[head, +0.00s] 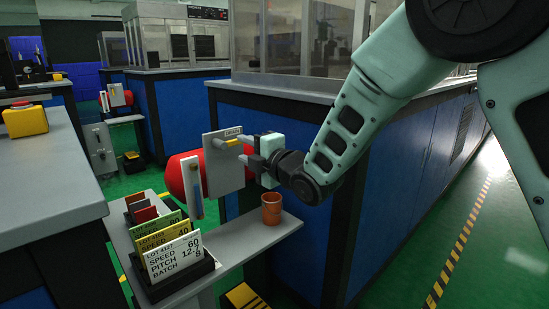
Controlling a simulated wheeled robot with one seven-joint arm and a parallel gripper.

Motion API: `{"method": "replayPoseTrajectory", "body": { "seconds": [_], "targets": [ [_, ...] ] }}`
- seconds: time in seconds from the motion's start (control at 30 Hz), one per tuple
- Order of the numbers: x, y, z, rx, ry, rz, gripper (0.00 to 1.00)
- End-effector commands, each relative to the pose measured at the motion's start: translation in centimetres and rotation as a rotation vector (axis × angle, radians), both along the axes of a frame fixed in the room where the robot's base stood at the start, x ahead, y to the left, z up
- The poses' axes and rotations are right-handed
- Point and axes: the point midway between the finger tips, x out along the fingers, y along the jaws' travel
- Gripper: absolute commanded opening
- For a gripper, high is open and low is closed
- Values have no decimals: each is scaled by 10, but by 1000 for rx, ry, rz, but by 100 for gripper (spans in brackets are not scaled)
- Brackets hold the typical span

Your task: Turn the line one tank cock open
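A red tank (183,174) lies on its side behind a grey upright plate (224,174) at the end of the blue cabinet. My gripper (246,150) reaches in from the right, level with the upper part of the plate. Its two fingers are apart, one above the other, with nothing seen between them. The upper fingertip is close to the lever's right end; I cannot tell whether they touch.
A grey shelf (258,234) below holds an orange cup (271,209) and a black rack (172,284) of lot cards. A white gauge strip (196,190) stands left of the plate. A similar red tank (116,95) is farther back. Green floor is clear at right.

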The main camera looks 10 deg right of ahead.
Motion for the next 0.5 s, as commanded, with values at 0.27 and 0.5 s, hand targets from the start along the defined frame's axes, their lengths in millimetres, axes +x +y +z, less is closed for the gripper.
{"method": "replayPoseTrajectory", "body": {
  "seconds": [0.27, 0.5],
  "targets": [
    [-54, -37, 1, -2, 2, -1, 36],
    [-81, -56, 0, -1, 2, -1, 36]
  ]
}}
